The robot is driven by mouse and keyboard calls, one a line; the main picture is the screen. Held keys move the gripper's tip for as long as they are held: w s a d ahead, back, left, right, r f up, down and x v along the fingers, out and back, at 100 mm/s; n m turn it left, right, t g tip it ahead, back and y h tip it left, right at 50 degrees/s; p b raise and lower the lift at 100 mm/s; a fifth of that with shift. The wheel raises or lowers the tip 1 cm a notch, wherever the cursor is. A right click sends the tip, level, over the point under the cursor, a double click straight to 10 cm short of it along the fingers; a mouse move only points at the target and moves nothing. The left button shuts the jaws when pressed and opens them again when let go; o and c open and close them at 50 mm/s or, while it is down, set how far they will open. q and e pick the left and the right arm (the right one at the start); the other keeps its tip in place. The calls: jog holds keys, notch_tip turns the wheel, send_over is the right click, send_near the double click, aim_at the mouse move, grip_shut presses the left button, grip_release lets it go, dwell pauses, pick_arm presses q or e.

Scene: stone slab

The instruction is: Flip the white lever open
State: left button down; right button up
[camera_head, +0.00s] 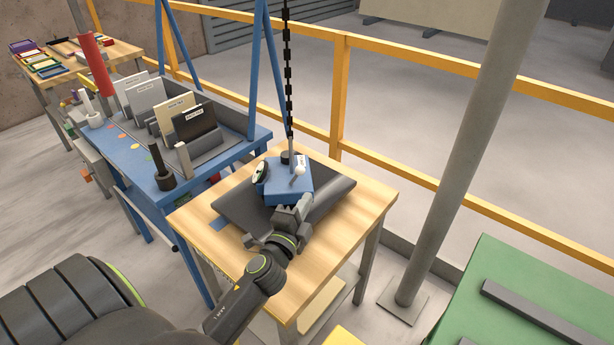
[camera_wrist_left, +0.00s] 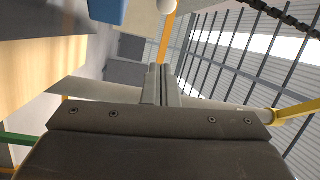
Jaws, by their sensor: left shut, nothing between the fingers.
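A blue box (camera_head: 284,186) sits on a dark grey pad (camera_head: 245,208) on a wooden table. A white ball knob (camera_head: 299,170), which looks like the end of the white lever, stands at the box's right side. My left gripper (camera_head: 299,198) is shut and empty, just in front of the box, below the knob in the picture. Its closed fingertips (camera_wrist_left: 160,70) point past the knob with a gap. The lever's base is mostly hidden. My right gripper is out of view.
A black chain (camera_head: 288,80) hangs down to the box. The wooden table (camera_head: 350,215) has bare top to the right. A blue bench (camera_head: 150,165) with card holders stands left. Yellow railing (camera_head: 338,90) and a grey post (camera_head: 460,150) stand behind and right.

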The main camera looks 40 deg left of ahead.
pick_arm(q)
jog(key=shift+w+d+r, duration=0.1)
jog(key=shift+w+d, duration=0.05)
jog(key=w+a, duration=0.1)
jog(key=w, duration=0.1)
jog(key=w+a, duration=0.2)
jog(key=w, duration=0.1)
jog(key=w+a, duration=0.1)
jog(key=w, duration=0.2)
jog(key=shift+w+a+r+p, duration=0.1)
jog(key=shift+w+a+p, duration=0.05)
jog(key=shift+a+p, duration=0.15)
jog(key=shift+s+a, duration=0.3)
jog(key=shift+a, duration=0.05)
